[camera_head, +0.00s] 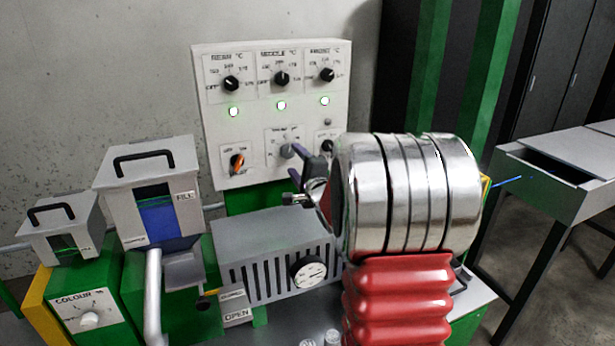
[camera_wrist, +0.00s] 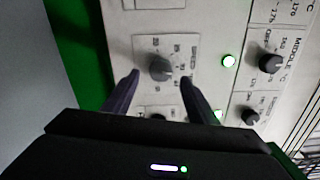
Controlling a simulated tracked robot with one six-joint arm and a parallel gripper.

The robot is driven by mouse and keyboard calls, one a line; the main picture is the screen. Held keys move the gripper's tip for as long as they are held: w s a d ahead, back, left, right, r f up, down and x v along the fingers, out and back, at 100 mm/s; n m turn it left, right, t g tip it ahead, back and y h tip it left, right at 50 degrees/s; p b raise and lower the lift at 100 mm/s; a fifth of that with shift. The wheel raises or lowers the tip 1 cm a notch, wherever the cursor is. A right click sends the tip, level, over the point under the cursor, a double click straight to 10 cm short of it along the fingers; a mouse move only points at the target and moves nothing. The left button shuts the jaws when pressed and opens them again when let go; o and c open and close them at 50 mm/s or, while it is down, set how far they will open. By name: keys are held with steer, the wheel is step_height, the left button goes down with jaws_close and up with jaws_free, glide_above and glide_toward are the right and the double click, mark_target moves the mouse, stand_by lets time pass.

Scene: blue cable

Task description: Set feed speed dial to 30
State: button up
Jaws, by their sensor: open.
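A grey dial (camera_head: 287,151) sits at the bottom middle of the white control panel (camera_head: 215,120). My gripper (camera_wrist: 160,78) is open and empty, one purple finger on each side of the dial. In the head view my gripper (camera_head: 311,151) is just right of the dial. Contact cannot be made out.
Three black temperature dials, one marked MIDDLE (camera_head: 281,78), are above lit green lamps (camera_head: 281,105). An orange-marked knob (camera_head: 237,162) is to the left and a black knob (camera_head: 326,147) to the right. A grey slotted housing (camera_head: 275,235) with a gauge (camera_head: 308,272) is below.

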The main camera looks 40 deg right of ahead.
steer(key=v, duration=0.9)
steer(key=shift+f, duration=0.1)
